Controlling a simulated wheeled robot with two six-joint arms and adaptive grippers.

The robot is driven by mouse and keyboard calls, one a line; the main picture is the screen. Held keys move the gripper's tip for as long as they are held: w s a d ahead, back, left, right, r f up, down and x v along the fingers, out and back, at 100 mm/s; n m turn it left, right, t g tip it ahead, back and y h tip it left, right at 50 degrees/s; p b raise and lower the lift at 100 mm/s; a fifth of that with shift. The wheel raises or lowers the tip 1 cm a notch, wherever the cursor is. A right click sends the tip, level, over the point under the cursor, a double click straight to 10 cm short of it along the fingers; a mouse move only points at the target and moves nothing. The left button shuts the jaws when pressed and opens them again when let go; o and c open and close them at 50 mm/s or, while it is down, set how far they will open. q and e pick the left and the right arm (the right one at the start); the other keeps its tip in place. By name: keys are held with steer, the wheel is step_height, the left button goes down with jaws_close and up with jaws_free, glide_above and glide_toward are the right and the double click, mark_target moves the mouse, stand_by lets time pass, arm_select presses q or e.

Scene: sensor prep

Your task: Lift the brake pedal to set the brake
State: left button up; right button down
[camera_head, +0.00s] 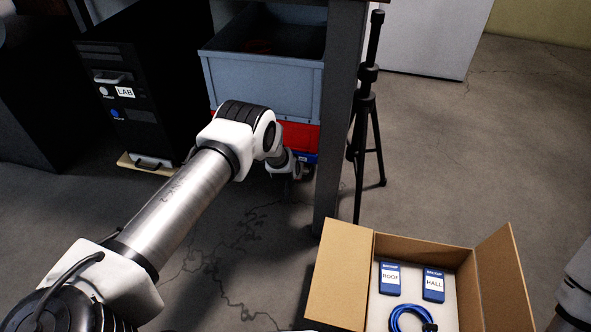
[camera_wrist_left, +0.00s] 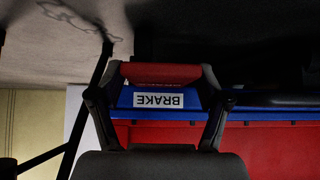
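In the left wrist view, the brake pedal, a red bar (camera_wrist_left: 160,73), lies across the middle in front of a blue frame with an upside-down white BRAKE label (camera_wrist_left: 159,100). My left gripper (camera_wrist_left: 161,76) has its fingers spread wide, one at each end of the red bar. I cannot tell whether they touch it. My right gripper is out of view.
A table leg (camera_head: 339,120) stands just right of my left gripper, with a black tripod (camera_head: 366,110) beyond it. A grey-blue bin (camera_head: 262,85) sits on the base. A black LAB computer (camera_head: 135,110) is to the left. An open cardboard box (camera_head: 338,275) stands front right.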

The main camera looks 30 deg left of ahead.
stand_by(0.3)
arm_select(q)
steer(key=v, duration=1.2)
